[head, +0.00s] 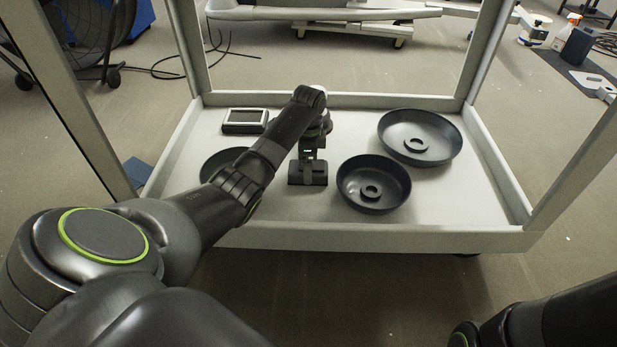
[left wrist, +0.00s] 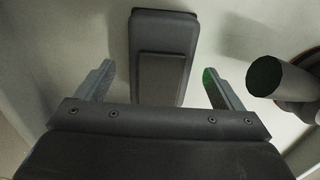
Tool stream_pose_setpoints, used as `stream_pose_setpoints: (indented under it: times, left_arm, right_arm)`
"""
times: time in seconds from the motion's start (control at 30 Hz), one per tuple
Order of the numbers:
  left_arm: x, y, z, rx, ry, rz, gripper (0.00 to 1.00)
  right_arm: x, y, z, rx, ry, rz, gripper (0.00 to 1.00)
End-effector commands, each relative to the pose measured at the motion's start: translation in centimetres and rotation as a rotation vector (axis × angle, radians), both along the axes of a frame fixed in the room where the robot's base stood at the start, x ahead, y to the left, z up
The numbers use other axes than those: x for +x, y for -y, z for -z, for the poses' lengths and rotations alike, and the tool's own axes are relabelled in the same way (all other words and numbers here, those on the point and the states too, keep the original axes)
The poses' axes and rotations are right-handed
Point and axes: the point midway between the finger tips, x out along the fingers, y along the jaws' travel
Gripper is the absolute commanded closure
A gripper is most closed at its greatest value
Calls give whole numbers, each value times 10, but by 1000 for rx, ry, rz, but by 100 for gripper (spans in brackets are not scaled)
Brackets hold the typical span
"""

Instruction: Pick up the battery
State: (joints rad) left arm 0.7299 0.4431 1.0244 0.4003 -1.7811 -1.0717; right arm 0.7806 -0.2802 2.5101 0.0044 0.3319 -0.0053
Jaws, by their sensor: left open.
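The battery, a dark block with a raised narrower part, lies on the white cart tray (head: 455,212). I take it to be the black block (head: 308,175) at the middle of the tray in the head view. In the left wrist view the battery (left wrist: 164,28) stands out ahead, between the two fingers. My left gripper (left wrist: 158,76) is open, with one finger on each side of the block and a gap to both. In the head view the gripper (head: 313,150) hangs just above and behind the block, partly hidden by its own wrist. My right gripper is not in view.
Dark round bowls stand on the tray: one right of the battery (head: 390,200), a larger one behind (head: 440,153), and one partly behind my left arm (head: 212,165). A grey-framed device (head: 245,121) lies at back left. A grey cylinder (left wrist: 280,80) shows right of the fingers.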

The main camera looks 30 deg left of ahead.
Motion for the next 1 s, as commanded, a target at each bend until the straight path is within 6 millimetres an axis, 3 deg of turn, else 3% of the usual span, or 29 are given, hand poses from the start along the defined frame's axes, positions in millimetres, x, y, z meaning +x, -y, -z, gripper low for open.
stream_pose_setpoints:
  times: [0.03, 0.17, 0.47, 0.87, 1.0]
  left_arm:
    - [0, 0, 11, 0, 0, 0, 11]
    - [0, 0, 23, 0, 0, 0, 11]
    - [0, 0, 24, 0, 0, 1, 11]
    - [0, 0, 24, 0, 0, 1, 61]
    - [0, 0, 23, 0, 2, 1, 64]
  right_arm:
    - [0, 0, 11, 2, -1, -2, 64]
    - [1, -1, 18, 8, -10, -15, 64]
    - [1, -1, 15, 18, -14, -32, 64]
    - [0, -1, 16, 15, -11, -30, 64]
    - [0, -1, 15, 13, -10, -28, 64]
